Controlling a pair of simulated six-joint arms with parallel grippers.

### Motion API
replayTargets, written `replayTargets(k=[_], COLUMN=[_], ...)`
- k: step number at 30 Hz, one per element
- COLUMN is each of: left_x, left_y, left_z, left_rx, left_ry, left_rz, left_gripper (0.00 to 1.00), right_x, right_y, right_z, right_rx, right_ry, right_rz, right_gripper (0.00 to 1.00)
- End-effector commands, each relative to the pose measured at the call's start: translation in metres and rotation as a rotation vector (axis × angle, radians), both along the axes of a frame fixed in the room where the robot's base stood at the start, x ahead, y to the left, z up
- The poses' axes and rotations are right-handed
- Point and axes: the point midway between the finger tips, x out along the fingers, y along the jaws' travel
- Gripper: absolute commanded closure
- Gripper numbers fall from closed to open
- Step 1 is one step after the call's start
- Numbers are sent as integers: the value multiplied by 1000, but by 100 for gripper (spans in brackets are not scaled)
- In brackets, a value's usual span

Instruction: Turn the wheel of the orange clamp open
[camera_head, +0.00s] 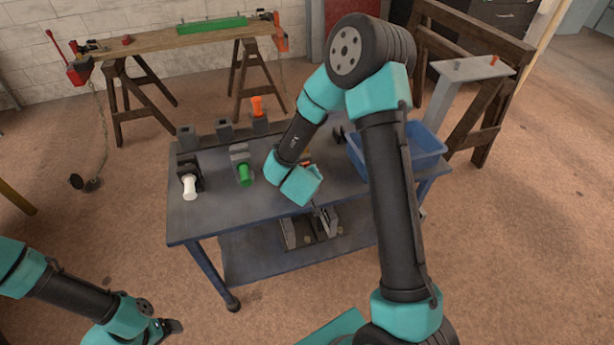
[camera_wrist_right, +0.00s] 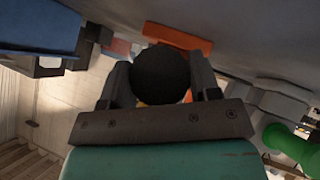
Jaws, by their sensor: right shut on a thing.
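The orange clamp is mostly hidden behind my right wrist in the head view; a small orange part (camera_head: 306,163) shows beside it on the bench. In the right wrist view an orange block (camera_wrist_right: 178,38) lies just beyond a round black wheel (camera_wrist_right: 160,76). My right gripper (camera_wrist_right: 161,88) has a finger on either side of this wheel and is shut on it. In the head view its fingertips are hidden by the wrist. My left gripper (camera_head: 171,326) is low at the left, away from the bench; its jaw opening is too small to tell.
The blue-grey bench (camera_head: 215,215) also bears a clamp with a green handle (camera_head: 244,174), one with a white handle (camera_head: 189,186) and an upright orange piece (camera_head: 257,106) at the back. A blue bin (camera_head: 425,148) stands at the right. Grey parts (camera_head: 290,233) lie on the lower shelf.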

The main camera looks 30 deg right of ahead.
Motion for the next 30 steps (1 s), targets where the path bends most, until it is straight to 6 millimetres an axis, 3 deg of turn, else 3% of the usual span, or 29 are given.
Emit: replayTargets(k=[5, 6, 14, 23, 30], left_x=[0, 0, 0, 0, 0], left_y=[0, 0, 0, 0, 0], left_z=[0, 0, 0, 0, 0], left_rx=[0, 0, 0, 0, 0], left_ry=[0, 0, 0, 0, 0], left_rz=[0, 0, 0, 0, 0], left_gripper=[18, 18, 18, 18, 18], right_x=[1, 1, 0, -1, -15], right_y=[0, 0, 0, 1, 12], right_z=[0, 1, 0, 2, 16], right_rx=[1, 1, 2, 2, 1], right_ry=[-2, -2, -2, -2, -2], right_rz=[1, 1, 0, 0, 1], right_gripper=[67, 42, 18, 18, 18])
